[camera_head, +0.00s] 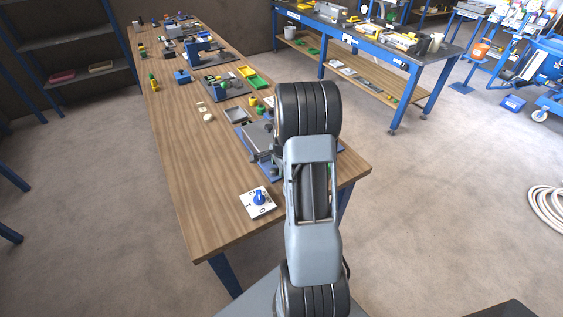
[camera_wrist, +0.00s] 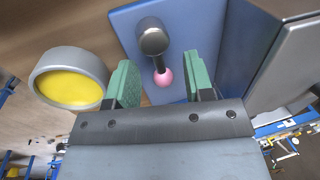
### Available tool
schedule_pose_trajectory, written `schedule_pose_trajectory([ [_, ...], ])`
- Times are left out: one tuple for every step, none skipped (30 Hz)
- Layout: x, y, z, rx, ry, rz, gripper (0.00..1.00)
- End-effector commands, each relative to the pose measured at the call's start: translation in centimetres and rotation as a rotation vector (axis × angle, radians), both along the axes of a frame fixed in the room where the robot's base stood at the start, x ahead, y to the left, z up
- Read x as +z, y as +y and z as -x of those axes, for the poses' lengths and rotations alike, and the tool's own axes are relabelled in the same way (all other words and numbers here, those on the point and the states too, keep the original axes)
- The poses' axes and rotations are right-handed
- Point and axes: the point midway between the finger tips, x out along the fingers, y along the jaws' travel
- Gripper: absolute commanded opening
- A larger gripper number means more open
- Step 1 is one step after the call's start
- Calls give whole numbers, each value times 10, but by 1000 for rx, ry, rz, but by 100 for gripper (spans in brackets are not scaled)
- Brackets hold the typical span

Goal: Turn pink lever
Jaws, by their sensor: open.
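The pink lever shows in the wrist view as a pink ball knob (camera_wrist: 164,79) on a short black stem, below a dark grey round cap (camera_wrist: 152,38). It sits in front of a blue plate (camera_wrist: 187,24). My gripper (camera_wrist: 160,70) is open, with one green finger on each side of the pink knob. A gap shows on both sides, so the fingers look apart from it. Depth between fingers and knob is hard to judge. In the head view my arm hides the gripper, and I cannot make out the pink lever.
A grey cylinder with a yellow face (camera_wrist: 72,88) is close to the left finger. A grey panel (camera_wrist: 285,70) stands at the right. In the head view, a white plate with a blue knob (camera_head: 258,200) lies on the wooden bench (camera_head: 195,190), whose near left part is mostly clear.

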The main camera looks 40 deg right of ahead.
Motion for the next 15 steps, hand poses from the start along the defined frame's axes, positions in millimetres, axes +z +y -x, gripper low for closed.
schedule_pose_trajectory([
  [3,0,0,0,-2,1,48],
  [6,0,1,0,-1,1,48],
  [10,0,2,0,-2,1,48],
  [15,0,2,0,-4,3,48],
  [19,0,3,0,-4,3,48],
  [27,0,5,0,-5,3,48],
  [32,0,6,-1,-5,2,48],
  [39,0,7,-1,-5,2,48],
  [47,1,9,-2,-6,2,48],
  [53,1,10,-2,-6,4,48],
  [60,1,11,-2,-6,4,48],
  [68,1,13,-2,-6,4,48],
  [74,1,14,-1,-5,4,48],
  [80,2,15,-1,-5,4,48],
  [87,2,17,-1,-5,4,48],
])
